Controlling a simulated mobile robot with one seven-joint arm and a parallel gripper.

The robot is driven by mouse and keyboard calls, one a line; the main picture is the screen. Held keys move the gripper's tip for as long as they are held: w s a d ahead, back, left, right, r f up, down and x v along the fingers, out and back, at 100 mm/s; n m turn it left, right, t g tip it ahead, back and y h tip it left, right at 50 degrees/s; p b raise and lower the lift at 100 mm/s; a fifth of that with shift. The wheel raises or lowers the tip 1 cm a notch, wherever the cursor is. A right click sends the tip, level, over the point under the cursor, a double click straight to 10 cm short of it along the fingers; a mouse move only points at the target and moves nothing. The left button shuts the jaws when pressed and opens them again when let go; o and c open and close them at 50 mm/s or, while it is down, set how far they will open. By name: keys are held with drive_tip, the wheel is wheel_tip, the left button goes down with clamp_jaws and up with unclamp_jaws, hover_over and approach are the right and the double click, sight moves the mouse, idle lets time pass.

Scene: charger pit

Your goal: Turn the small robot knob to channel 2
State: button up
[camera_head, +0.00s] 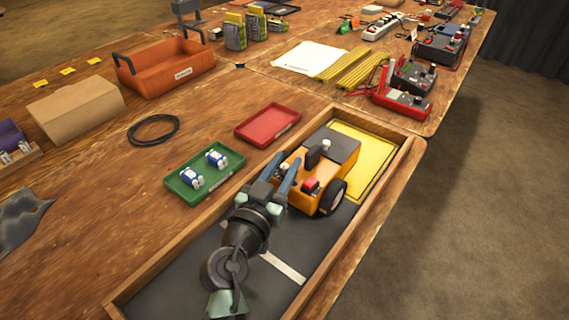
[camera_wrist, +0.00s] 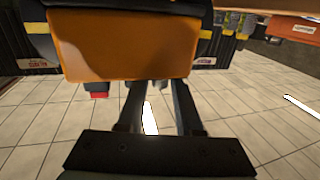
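The small robot (camera_head: 322,167) is an orange, dark-topped vehicle with black wheels, standing in a wood-rimmed pit. It has a red button (camera_head: 311,184), a pale-topped knob (camera_head: 325,144) on its dark top, and another small pale knob (camera_head: 284,167) on the orange end nearest my gripper. My gripper (camera_head: 282,174) is over that end, its two blue-grey fingers apart around the nearer knob. In the wrist view, the gripper (camera_wrist: 160,88) shows a gap between its fingers, with their tips by the orange body (camera_wrist: 125,45). Contact with the knob and any channel marks cannot be made out.
A yellow panel (camera_head: 362,155) lies beyond the robot in the pit, whose wooden rim (camera_head: 374,224) surrounds it. A green tray (camera_head: 178,185) with two small blue-and-white items and a red tray (camera_head: 267,123) sit left of the rim. The dark pit floor nearby is mostly clear.

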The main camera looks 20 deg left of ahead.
clamp_jaws()
idle(0.3)
drive_tip(key=shift+d+n+y+p, duration=0.1)
drive_tip(key=shift+n+y+p, duration=0.4)
drive_tip(key=shift+y+p, duration=0.35)
drive_tip(key=n+y+p, duration=0.1)
drive_tip(key=p, duration=0.1)
drive_tip(key=y+p, duration=0.1)
drive_tip(key=p, duration=0.1)
drive_tip(key=shift+r+n+y, duration=0.2)
drive_tip(key=shift+n+y, duration=0.15)
drive_tip(key=shift+n, duration=0.05)
drive_tip(key=p, duration=0.1)
drive_tip(key=n+y+p, duration=0.1)
drive_tip(key=p, duration=0.1)
drive_tip(key=shift+a+y+p, duration=0.2)
drive_tip(key=shift+y+p, duration=0.1)
drive_tip(key=shift+p, duration=0.6)
drive_tip(key=shift+d+f+n+y+p, duration=0.1)
drive_tip(key=shift+f+n+y+p, duration=0.25)
drive_tip(key=shift+p, duration=0.4)
